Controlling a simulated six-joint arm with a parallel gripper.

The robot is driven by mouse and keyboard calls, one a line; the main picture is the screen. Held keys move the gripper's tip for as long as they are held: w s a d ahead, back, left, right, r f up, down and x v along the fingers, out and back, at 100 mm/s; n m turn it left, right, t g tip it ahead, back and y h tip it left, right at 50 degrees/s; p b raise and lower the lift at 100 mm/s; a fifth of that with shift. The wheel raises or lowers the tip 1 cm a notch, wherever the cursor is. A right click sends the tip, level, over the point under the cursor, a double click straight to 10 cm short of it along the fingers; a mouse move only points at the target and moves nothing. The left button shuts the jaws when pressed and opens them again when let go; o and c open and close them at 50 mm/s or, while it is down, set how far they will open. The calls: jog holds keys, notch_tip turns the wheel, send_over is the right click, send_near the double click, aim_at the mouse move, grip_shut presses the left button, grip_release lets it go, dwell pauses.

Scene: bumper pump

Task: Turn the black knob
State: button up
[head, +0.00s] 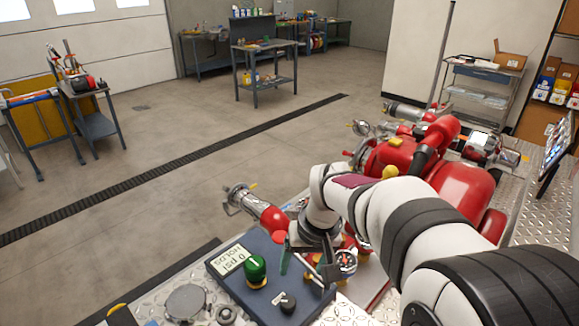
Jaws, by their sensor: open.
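The black knob (288,302) sits on the dark blue control panel (222,285), near its front right, with a small white label beside it. My gripper (304,272) is above the panel's right side, up and to the right of the knob and apart from it in the picture. Its fingers are open, with nothing seen between them. A green knob (256,268) stands on the same panel, left of my gripper. A display (232,260) with upside-down text is at the panel's far left corner.
A round gauge (346,262) is just right of my gripper. A red pump body (395,160) with pipes fills the area behind my arm. A silver hose fitting (240,199) with a red elbow sticks out beyond the panel. Diamond plate (160,296) lies left of the panel.

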jog(key=w+d+m+g+y, duration=0.1)
jog(key=w+d+m+g, duration=0.1)
jog(key=w+m+g, duration=0.5)
jog(key=m+t, duration=0.2)
jog(key=m, duration=0.2)
send_near(288, 301)
jog(key=shift+y, duration=0.4)
jog(key=x, duration=0.8)
jog(key=shift+d+f, duration=0.3)
jog(key=shift+f, duration=0.05)
grip_shut()
